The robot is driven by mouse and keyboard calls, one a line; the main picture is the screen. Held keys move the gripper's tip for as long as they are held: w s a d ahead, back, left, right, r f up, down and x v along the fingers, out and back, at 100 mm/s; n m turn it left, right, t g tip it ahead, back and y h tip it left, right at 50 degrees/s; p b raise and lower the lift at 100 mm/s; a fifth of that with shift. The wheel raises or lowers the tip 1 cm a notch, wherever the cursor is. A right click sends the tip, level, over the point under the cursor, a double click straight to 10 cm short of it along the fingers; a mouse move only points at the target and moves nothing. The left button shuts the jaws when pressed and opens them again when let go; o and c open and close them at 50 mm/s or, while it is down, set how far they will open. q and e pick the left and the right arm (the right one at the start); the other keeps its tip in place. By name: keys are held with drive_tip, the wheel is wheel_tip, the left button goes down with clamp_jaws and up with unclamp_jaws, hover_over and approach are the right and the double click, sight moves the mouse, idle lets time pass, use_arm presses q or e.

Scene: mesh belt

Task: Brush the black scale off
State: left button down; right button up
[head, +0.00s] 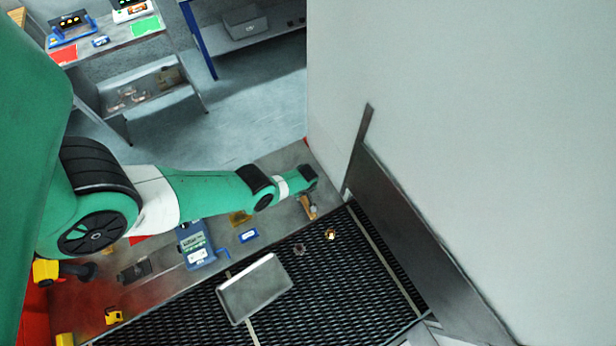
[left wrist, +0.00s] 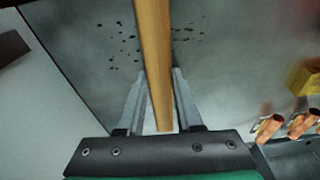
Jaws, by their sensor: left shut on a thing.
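My left gripper (head: 307,196) is at the metal ledge beside the mesh belt (head: 345,270). In the left wrist view its two fingers (left wrist: 160,95) are shut on a wooden handle (left wrist: 153,45), likely the brush's. The handle runs up out of that view, so any bristle end is hidden there. Its wood also shows just under the gripper in the head view (head: 308,208). Black scale flecks (left wrist: 187,32) lie scattered on the grey metal surface on both sides of the handle, apart from the fingers. My right gripper is not in view.
Copper fittings (left wrist: 268,127) and a yellow block (left wrist: 305,78) lie right of my left gripper in its wrist view. A metal tray (head: 255,290) lies on the belt. A blue device (head: 196,246) stands on the ledge. A tall pale wall (head: 450,120) bounds the right side.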

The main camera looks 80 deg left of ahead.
sight(292, 203)
use_arm(q)
drive_tip(key=shift+s+d+f, duration=0.15)
drive_tip(key=shift+s+d, duration=0.1)
drive_tip(key=shift+s, duration=0.4)
drive_tip(key=shift+s, duration=0.2)
drive_tip(key=s, duration=0.1)
drive_tip(key=s+p, duration=0.1)
drive_tip(key=shift+s+d+f, duration=0.1)
drive_tip(key=shift+s+d, duration=0.2)
drive_tip(key=shift+d, duration=0.1)
drive_tip(key=shift+s+d, duration=0.15)
drive_tip(key=shift+s, duration=0.3)
drive_tip(key=shift+w+r, duration=0.1)
drive_tip(key=shift+r, duration=0.15)
